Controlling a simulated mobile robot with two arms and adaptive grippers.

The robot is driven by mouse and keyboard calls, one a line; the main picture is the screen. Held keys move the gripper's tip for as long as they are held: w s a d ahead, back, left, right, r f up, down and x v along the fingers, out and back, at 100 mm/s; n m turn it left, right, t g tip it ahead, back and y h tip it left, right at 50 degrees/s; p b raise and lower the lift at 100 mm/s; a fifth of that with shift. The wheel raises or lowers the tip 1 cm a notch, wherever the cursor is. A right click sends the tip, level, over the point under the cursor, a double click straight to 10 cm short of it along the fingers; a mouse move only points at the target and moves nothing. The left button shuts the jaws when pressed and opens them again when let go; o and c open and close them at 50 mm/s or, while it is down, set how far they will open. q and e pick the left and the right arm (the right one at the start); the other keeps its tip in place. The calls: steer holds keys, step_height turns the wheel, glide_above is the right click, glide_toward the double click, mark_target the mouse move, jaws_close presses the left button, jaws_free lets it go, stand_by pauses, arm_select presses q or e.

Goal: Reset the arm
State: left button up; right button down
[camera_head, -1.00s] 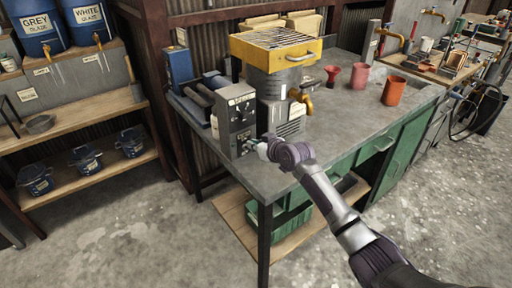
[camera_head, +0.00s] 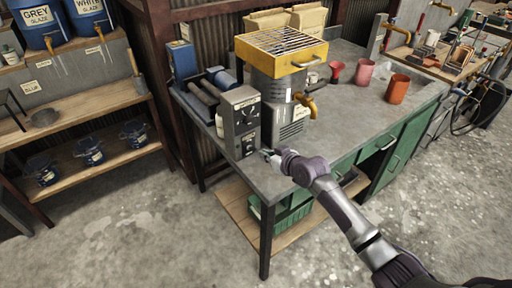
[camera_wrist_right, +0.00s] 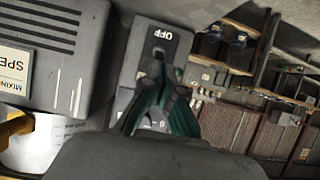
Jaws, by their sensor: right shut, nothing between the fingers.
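My right arm reaches in from the lower right in the head view. Its gripper (camera_head: 268,155) is just in front of the lower part of a grey control box (camera_head: 241,122) on the workbench. In the right wrist view the dark green fingers (camera_wrist_right: 160,92) are shut and empty. They overlap the lower part of a grey switch panel (camera_wrist_right: 150,62) marked OFF and partly hide it; whether they touch it I cannot tell. My left gripper is not in view.
The workbench (camera_head: 345,120) carries a machine with a yellow grated top (camera_head: 280,48), beside the control box. Red and pink cups (camera_head: 398,89) stand towards its back right. Shelves with blue glaze buckets (camera_head: 90,151) are at left. The concrete floor (camera_head: 130,230) in front is clear.

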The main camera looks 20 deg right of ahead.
stand_by(0.3)
steer(key=shift+g, duration=0.7)
steer(key=s+f, duration=0.1)
steer(key=s+a+f, duration=0.1)
steer(key=s, duration=0.1)
steer(key=s+a+f, duration=0.1)
steer(key=s, duration=0.1)
steer(key=shift+s+a+f, duration=0.25)
steer(key=shift+f, duration=0.05)
steer(key=s+a+f+g, duration=0.2)
steer(key=s+f, duration=0.2)
steer(key=s, duration=0.7)
steer(key=s+d+r+m+g+h, duration=0.1)
steer(key=s+d+g+h, duration=0.15)
steer(key=s, duration=0.95)
steer(key=s+d+r+m+g+h, duration=0.1)
steer(key=s+d+g+h, duration=0.15)
steer(key=s, duration=1.05)
step_height(320, 180, down, 24)
steer(key=g, duration=0.1)
steer(key=s+d+f+g, duration=0.1)
steer(key=s+d+f, duration=0.1)
steer(key=s+f, duration=1.5)
steer(key=shift+s+d+f+g+y, duration=0.2)
steer(key=shift+f+g+y, duration=0.1)
steer(key=shift+f, duration=0.3)
